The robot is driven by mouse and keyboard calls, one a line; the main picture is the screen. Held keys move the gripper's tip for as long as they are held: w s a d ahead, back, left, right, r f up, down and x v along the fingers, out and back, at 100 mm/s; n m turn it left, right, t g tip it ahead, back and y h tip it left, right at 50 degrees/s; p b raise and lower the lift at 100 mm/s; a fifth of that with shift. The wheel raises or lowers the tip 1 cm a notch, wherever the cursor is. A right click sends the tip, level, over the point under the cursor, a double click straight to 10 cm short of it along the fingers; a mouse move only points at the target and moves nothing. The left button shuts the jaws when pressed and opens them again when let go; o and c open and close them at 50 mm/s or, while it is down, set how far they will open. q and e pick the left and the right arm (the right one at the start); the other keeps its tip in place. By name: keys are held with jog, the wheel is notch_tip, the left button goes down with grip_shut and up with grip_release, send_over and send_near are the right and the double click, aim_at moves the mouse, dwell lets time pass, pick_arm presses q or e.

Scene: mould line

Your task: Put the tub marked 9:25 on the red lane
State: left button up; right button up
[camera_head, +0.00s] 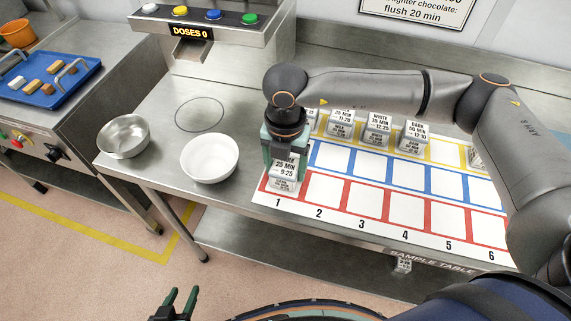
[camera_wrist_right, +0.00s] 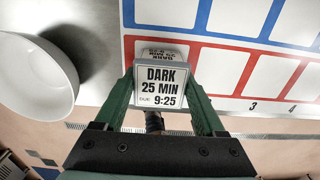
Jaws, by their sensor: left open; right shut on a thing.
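The tub marked 9:25 (camera_head: 284,170) is a small light tub with a label; in the right wrist view the label on the tub (camera_wrist_right: 161,88) reads DARK, 25 MIN, DUE 9:25. My right gripper (camera_head: 283,155) is shut on it, with the green fingers on both its sides. It is at cell 1 of the red lane (camera_head: 364,199), the row nearest the table's front edge. I cannot tell whether it touches the mat. The other red cells are bare. My left gripper (camera_head: 178,304) is open and empty at the bottom, off the table.
Several labelled tubs (camera_head: 377,128) stand in the yellow lane at the back. The blue lane (camera_head: 370,165) has bare cells. A white bowl (camera_head: 209,158) stands left of the mat, a metal bowl (camera_head: 123,136) further left. My right arm crosses above the back tubs.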

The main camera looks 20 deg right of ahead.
aim_at(285, 166)
jog(key=shift+f, duration=0.2)
jog(key=o, duration=1.4)
jog(key=shift+o, duration=0.2)
jog(key=shift+r, duration=0.5)
notch_tip(285, 166, up, 12)
jog(key=b, duration=0.1)
jog(key=shift+f, duration=0.25)
